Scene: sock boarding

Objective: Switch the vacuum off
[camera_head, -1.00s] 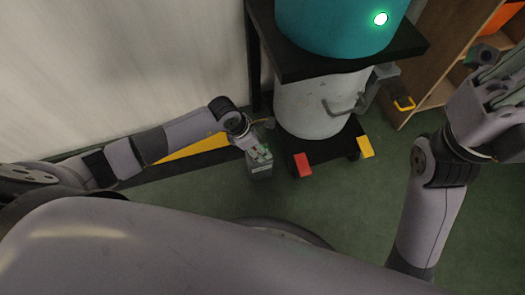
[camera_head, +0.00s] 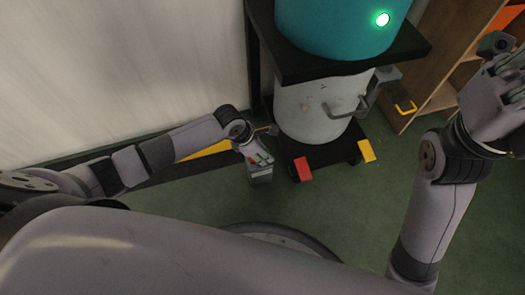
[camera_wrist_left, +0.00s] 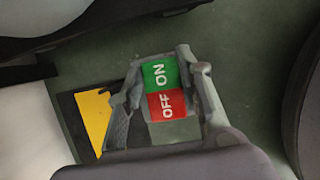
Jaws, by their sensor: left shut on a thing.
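A small grey box (camera_head: 261,177) with an ON/OFF switch is at my left gripper in the head view. In the left wrist view the switch shows a green ON half (camera_wrist_left: 160,72) and a red OFF half (camera_wrist_left: 167,105). My left gripper (camera_head: 259,160) is shut on this switch box, with a finger (camera_wrist_left: 120,125) on one side and the other finger (camera_wrist_left: 210,100) opposite. The machine beside it has a teal drum (camera_head: 335,25) with a lit green-white lamp (camera_head: 382,19). My right gripper (camera_head: 500,95) is at the right edge; its fingertips are unclear.
The black stand (camera_head: 335,68) holds the teal drum above a white drum (camera_head: 310,108). A red pedal (camera_head: 303,168) and a yellow pedal (camera_head: 367,151) are at its foot. A wooden shelf (camera_head: 430,85) stands at the right. Green floor (camera_head: 200,205) is open in front.

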